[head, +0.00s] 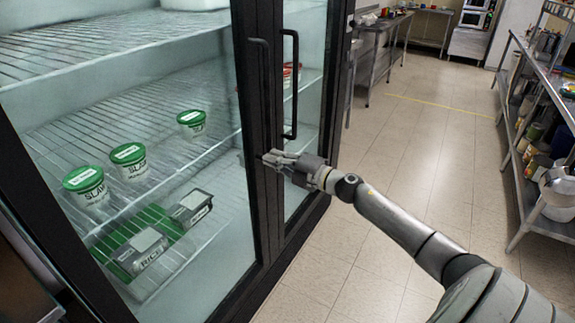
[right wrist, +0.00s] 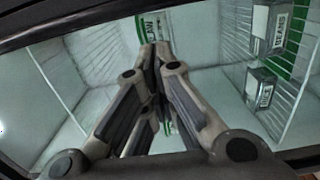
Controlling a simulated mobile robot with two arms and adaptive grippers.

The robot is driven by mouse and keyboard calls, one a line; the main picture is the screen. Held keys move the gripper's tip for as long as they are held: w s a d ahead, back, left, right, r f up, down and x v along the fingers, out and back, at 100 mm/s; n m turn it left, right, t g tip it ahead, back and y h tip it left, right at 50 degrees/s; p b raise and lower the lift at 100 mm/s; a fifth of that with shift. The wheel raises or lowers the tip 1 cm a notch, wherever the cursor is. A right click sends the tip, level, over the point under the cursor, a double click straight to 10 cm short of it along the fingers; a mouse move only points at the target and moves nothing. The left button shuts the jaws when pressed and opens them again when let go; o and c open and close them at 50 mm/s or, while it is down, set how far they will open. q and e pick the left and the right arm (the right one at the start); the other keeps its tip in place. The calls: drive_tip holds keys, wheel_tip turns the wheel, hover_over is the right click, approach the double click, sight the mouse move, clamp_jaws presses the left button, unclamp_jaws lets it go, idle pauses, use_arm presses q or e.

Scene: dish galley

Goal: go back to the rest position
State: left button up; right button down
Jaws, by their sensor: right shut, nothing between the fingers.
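My right gripper (head: 268,158) is shut and empty in the head view, at the dark frame where the two glass doors of the fridge meet, below the door handles. Whether it touches the frame I cannot tell. In the right wrist view its fingers (right wrist: 153,50) are together, with the glass and the shelves behind them. My right arm reaches in from the lower right. My left gripper is not in view.
The fridge has a left glass door (head: 225,200) and black handles (head: 291,85). A metal rack (head: 540,90) stands at right. The tiled floor (head: 420,130) between is clear.

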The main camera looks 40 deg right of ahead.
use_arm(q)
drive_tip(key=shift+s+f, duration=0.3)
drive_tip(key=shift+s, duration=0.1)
use_arm(e)
drive_tip(key=shift+v, duration=2.05)
drive_tip(key=shift+d, duration=0.1)
